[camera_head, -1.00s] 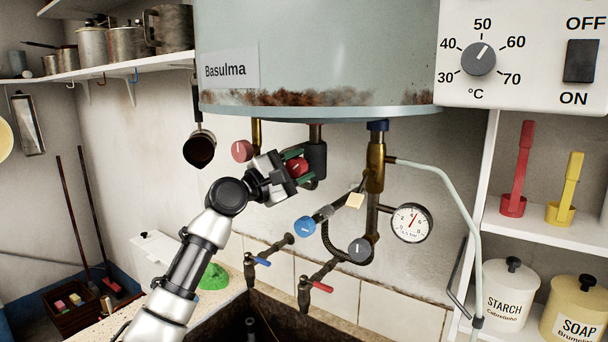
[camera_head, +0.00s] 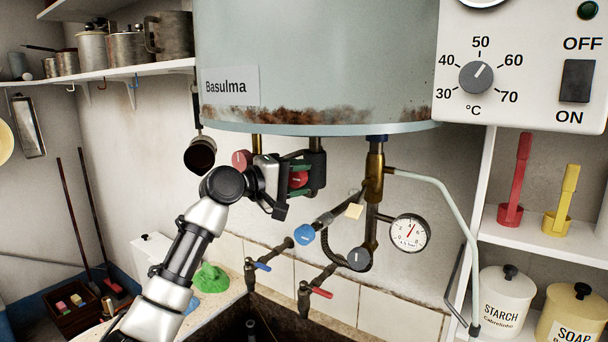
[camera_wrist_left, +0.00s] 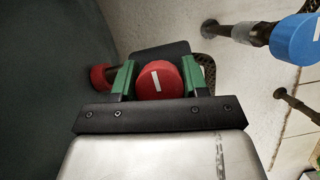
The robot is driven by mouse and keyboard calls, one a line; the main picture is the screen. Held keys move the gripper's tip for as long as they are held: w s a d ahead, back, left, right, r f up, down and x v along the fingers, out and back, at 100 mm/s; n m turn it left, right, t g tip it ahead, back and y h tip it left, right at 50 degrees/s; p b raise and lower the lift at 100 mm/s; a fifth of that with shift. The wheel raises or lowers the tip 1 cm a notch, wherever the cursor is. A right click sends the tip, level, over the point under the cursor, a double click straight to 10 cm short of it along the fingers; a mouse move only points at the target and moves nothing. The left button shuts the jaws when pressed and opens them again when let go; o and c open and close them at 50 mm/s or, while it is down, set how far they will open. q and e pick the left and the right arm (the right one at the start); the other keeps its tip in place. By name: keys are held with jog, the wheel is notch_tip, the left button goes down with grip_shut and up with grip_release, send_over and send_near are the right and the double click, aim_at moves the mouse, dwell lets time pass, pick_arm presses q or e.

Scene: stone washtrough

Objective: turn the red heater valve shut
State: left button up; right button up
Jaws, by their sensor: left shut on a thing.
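A red round valve knob (camera_head: 298,179) sits by the dark-sleeved pipe under the boiler. My left gripper (camera_head: 297,178) is shut on it, with a green finger pad on each side. In the left wrist view the knob (camera_wrist_left: 162,80) sits between the green pads (camera_wrist_left: 158,79), and its white mark runs nearly upright, slightly tilted. A second, paler red knob (camera_head: 241,160) is to the left on a brass pipe, partly behind my gripper; it also shows in the wrist view (camera_wrist_left: 103,77). My right gripper is not in view.
The boiler (camera_head: 320,60) hangs just above my gripper. A blue knob (camera_head: 304,235), a grey knob (camera_head: 358,258) and a pressure gauge (camera_head: 410,233) are to the lower right. A dark ladle (camera_head: 200,155) hangs at the left. The stone trough (camera_head: 280,322) lies below.

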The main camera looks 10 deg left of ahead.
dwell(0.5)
pick_arm(q)
jog(key=o, duration=0.9)
jog(key=shift+o, duration=0.2)
jog(key=shift+s, duration=0.1)
jog(key=shift+s+a, duration=0.15)
jog(key=shift+a, duration=0.1)
jog(key=b+v, duration=0.4)
jog(key=v, duration=0.6)
jog(key=shift+r, duration=0.2)
